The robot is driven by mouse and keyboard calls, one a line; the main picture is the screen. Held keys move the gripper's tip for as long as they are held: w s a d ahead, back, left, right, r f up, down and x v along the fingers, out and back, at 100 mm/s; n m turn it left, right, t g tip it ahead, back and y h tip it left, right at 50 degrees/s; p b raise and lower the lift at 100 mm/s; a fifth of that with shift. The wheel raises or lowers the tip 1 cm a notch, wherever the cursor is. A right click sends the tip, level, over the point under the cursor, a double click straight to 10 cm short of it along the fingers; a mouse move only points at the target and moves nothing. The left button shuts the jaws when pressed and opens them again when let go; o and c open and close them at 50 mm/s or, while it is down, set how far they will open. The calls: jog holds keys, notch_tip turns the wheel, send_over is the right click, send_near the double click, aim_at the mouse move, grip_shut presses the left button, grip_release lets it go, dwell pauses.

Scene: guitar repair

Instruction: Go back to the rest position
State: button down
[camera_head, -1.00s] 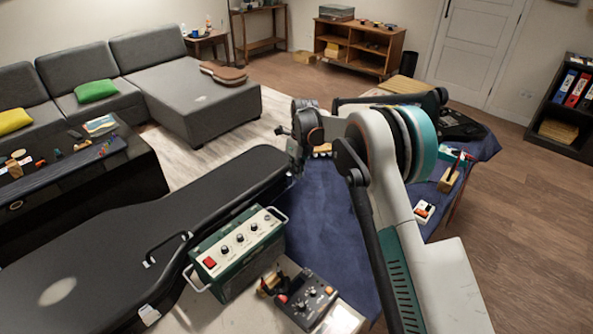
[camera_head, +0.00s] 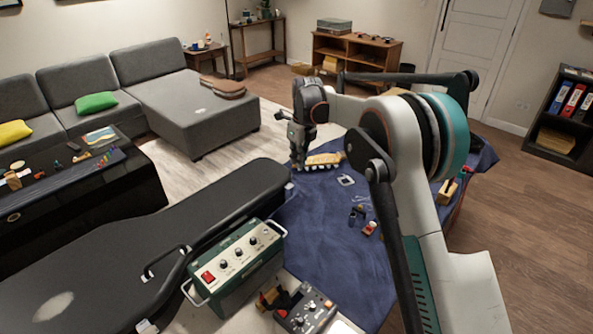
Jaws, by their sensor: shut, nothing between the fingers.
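My gripper (camera_head: 298,160) hangs at the far end of the dark blue cloth (camera_head: 325,235) on the work table, pointing down. Its fingers are small and dark in the picture and hold nothing. A pale wooden piece with several light pegs along its edge (camera_head: 324,160) lies on the cloth just right of the gripper; I cannot tell whether they touch. My arm spans the right of the head view and hides part of the table.
A black guitar case (camera_head: 130,255) and a green amplifier box (camera_head: 236,262) stand at the left and front. An effects pedal (camera_head: 306,309), small bottles (camera_head: 357,214) and a wooden block (camera_head: 447,192) lie on the table. Open floor (camera_head: 520,215) is at the right.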

jog(key=s+d+r+n+t, duration=0.3)
jog(key=s+d+r+n, duration=1.05)
jog(key=s+r, duration=0.55)
jog(key=s+d+f+n+t, duration=0.1)
jog(key=s+d+n, duration=0.3)
jog(key=s, duration=0.4)
jog(key=s+d+f+n+t, duration=0.1)
jog(key=s+d+f+n, duration=0.2)
jog(key=s, duration=0.6)
jog(key=s+d+f+n+t+h, duration=0.1)
jog(key=s+d+n, duration=0.3)
jog(key=s, duration=0.5)
jog(key=shift+d+f+n, duration=0.4)
jog(key=shift+f+n, duration=0.15)
jog(key=shift+f, duration=0.1)
